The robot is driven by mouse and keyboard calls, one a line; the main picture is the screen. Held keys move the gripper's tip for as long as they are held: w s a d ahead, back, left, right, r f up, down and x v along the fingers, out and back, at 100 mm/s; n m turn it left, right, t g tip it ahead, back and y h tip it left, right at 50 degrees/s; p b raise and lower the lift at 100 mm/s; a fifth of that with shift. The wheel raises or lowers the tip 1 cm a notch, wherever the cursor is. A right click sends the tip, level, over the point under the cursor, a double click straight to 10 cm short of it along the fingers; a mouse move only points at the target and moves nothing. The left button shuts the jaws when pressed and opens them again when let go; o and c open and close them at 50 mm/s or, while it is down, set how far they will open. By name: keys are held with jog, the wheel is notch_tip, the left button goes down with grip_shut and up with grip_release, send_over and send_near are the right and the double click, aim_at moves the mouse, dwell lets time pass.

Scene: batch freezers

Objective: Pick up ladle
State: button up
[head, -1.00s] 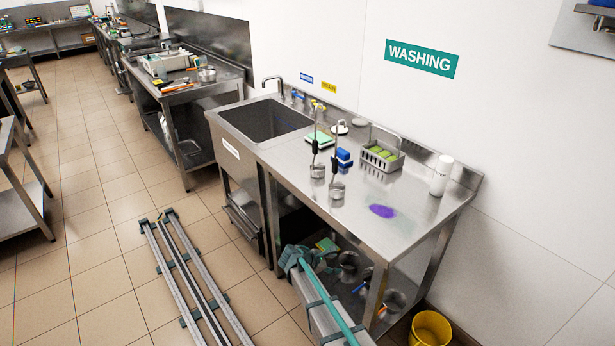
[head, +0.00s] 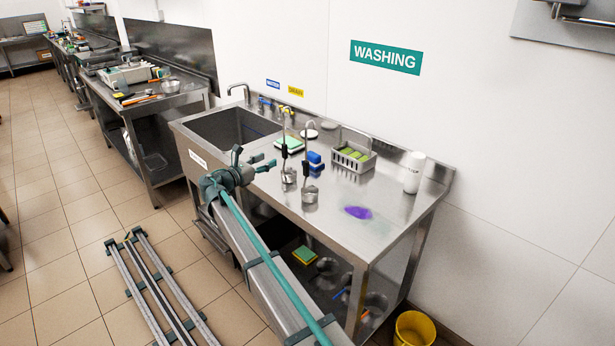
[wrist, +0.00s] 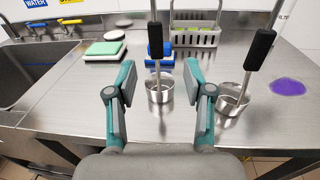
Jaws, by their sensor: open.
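Two ladles stand upright on the steel washing counter, each with a metal cup, a thin stem and a black grip. The left ladle (head: 289,175) also shows in the wrist view (wrist: 159,90), between my fingers' directions and beyond the fingertips. The right ladle (head: 309,192) leans to the right in the wrist view (wrist: 233,103). My gripper (head: 252,168) is at the front edge of the counter, left of the ladles. In the wrist view my gripper (wrist: 160,88) is open and empty, its two teal fingers apart. No contact with either ladle shows.
The counter (head: 330,215) holds a blue sponge (head: 315,160), a grey rack with green sponges (head: 353,156), a white bottle (head: 414,172) and a purple spill (head: 358,212). The sink (head: 235,128) is left. A yellow bucket (head: 414,328) stands on the floor.

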aim_at(283, 147)
jog(key=w+d, duration=0.1)
jog(key=w+d+r+p, duration=0.1)
jog(key=w, duration=0.1)
jog(key=w+d, duration=0.1)
jog(key=shift+w+r, duration=0.15)
jog(key=shift+r, duration=0.2)
jog(key=shift+f+p+x, duration=0.1)
jog(key=shift+p+x, duration=0.65)
jog(key=shift+x, duration=0.7)
jog(key=shift+f+p+x, duration=0.15)
jog(key=shift+p+x, duration=0.55)
jog(key=shift+x, duration=0.75)
jog(key=shift+w+a, duration=0.1)
jog(key=shift+a, duration=0.05)
grip_shut()
